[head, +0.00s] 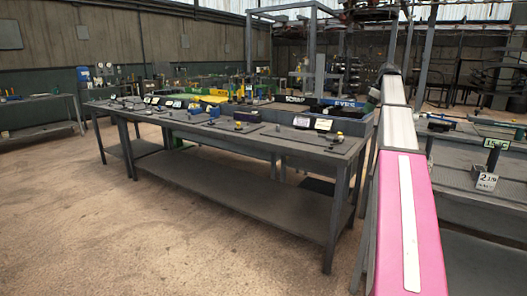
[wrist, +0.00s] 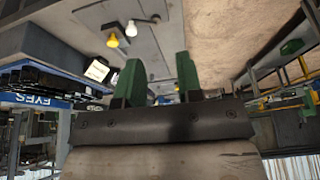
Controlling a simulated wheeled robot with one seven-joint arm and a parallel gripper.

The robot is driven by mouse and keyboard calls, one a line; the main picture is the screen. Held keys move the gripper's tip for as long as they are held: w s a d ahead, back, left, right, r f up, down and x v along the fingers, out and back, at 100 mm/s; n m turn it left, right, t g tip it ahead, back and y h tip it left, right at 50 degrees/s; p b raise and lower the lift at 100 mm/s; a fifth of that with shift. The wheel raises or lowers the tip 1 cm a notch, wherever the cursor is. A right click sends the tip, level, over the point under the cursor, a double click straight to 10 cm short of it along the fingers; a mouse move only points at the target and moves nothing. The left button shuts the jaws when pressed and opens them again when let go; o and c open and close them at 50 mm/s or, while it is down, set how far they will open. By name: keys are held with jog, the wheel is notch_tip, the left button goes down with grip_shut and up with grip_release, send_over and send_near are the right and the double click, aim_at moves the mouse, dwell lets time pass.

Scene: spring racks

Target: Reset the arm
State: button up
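My gripper (wrist: 157,76) shows in the wrist view with its two green fingers apart. I see nothing held between them, and the wrist picture looks upside down. In the head view my pink and silver arm (head: 412,225) reaches forward on the right side. Its far end is too small and cluttered there to tell the fingers apart.
A long grey workbench (head: 230,185) with a lower shelf stands left of my arm, with small tools and labels on top. Another bench (head: 455,165) with a numbered tag (head: 486,181) is at right. A blue EYES bin (wrist: 40,98) shows in the wrist view. The floor at front left is clear.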

jog(key=s+a+f+m+g, duration=0.1)
jog(key=s+a+f+m, duration=0.3)
jog(key=f, duration=0.6)
jog(key=s+a+f+h, duration=0.1)
jog(key=s+a+f, duration=0.2)
jog(key=a+f, duration=0.6)
jog(key=s+a+f+m+g, duration=0.1)
jog(key=s+a+f, duration=0.2)
jog(key=f, duration=0.9)
jog(key=s+a+f+m+h, duration=0.1)
jog(key=s+a+f+m, duration=0.1)
jog(key=s+a+f, duration=0.4)
jog(key=s+a+f+m+h, duration=0.1)
jog(key=s+a+f+m, duration=0.2)
jog(key=s+f, duration=1.2)
jog(key=s+a, duration=0.2)
jog(key=a, duration=0.1)
jog(key=shift+s+g+h, duration=0.25)
jog(key=shift+g+h, duration=0.05)
jog(key=shift+f, duration=0.1)
